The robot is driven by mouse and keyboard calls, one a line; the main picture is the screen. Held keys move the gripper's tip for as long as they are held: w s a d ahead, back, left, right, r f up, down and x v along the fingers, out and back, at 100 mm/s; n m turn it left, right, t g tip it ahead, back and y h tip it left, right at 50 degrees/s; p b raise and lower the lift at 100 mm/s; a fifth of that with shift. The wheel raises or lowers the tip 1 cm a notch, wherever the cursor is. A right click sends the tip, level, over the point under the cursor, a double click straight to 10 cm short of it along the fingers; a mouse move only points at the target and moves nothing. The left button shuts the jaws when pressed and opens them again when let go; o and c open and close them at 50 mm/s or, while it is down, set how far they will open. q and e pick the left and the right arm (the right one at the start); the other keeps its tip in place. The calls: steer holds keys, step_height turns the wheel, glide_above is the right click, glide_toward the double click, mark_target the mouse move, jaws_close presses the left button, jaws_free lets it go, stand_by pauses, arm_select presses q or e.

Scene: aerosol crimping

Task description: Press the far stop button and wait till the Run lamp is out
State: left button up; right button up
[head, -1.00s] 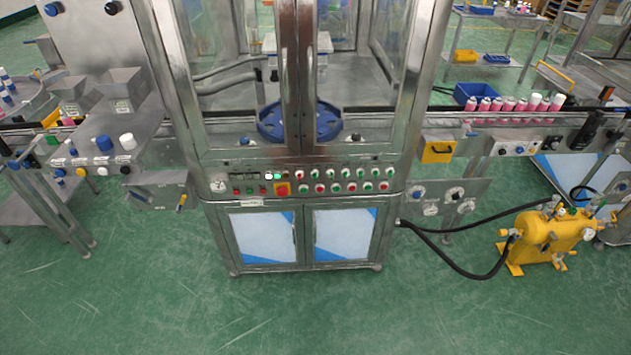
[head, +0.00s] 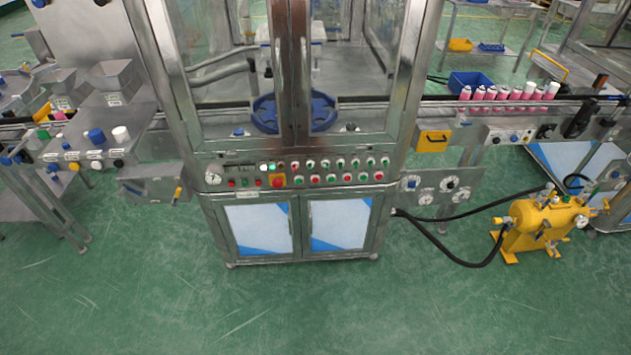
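The crimping machine's control panel (head: 345,170) runs across the front of the glazed cabinet, above two lower doors. It bears two rows of small red and green round buttons; their labels are too small to read. A bright whitish-green lamp (head: 264,167) glows at the panel's left part. I cannot read whether it is the Run lamp. A red button on a yellow-orange plate (head: 278,181) sits below and right of it. The far right end of the lower row has a reddish button (head: 378,175). Neither of my grippers is in view.
A conveyor (head: 520,104) with several pink cans runs right of the machine. A yellow tank (head: 545,222) with black hoses stands on the floor at right. Metal hoppers and a bench (head: 100,150) stand at left. The green floor (head: 300,315) in front is clear.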

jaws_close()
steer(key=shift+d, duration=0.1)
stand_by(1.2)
